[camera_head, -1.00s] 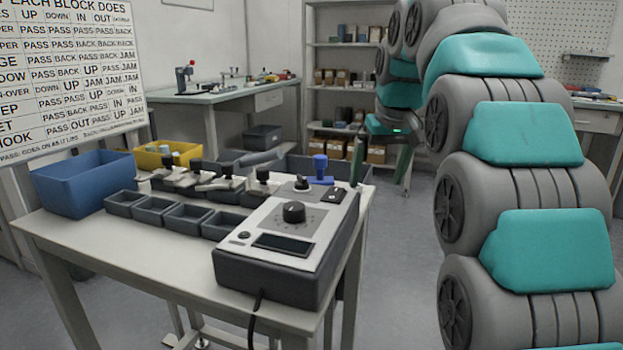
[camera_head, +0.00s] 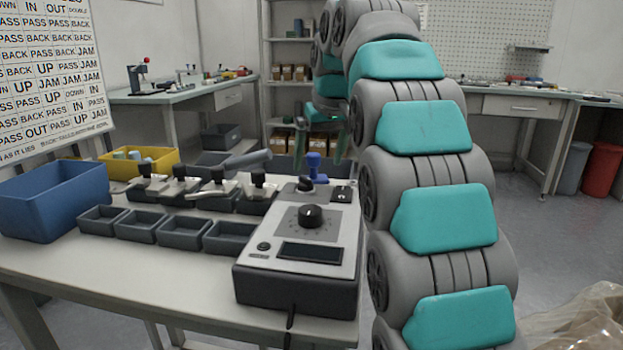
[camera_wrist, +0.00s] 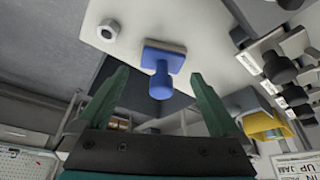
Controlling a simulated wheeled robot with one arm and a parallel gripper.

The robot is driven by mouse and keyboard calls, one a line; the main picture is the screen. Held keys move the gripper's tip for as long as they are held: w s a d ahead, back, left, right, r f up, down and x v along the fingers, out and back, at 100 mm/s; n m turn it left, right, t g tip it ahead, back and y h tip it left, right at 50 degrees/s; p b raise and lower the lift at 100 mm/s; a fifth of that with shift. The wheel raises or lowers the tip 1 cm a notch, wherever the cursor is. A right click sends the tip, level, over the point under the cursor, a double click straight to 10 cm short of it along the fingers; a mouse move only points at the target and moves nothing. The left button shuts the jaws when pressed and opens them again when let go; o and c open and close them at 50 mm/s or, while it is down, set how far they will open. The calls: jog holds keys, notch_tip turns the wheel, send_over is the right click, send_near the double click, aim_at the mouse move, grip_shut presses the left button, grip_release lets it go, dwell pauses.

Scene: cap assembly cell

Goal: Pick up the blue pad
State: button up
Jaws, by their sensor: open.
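The blue pad (camera_head: 316,167) stands at the back of the table, just behind the control box, with a round knob upright on it. In the wrist view the blue pad (camera_wrist: 163,57) shows as a square base with a knob. My gripper (camera_head: 320,156) is open, its green fingers on either side of the pad in the head view. In the wrist view my gripper (camera_wrist: 160,76) has the pad's knob between its fingertips in the picture. Nothing is held. I cannot tell how far the fingertips are from the knob, and no contact shows.
The control box (camera_head: 300,255) with a dial stands in front of the pad. Several lever blocks (camera_head: 216,190) and grey trays (camera_head: 180,230) stand to its left, with a blue bin (camera_head: 55,200) further left.

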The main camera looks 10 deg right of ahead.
aim_at(315, 168)
jog(key=shift+x, duration=2.65)
jog(key=shift+w+a+r, duration=0.1)
jog(key=c, duration=1.2)
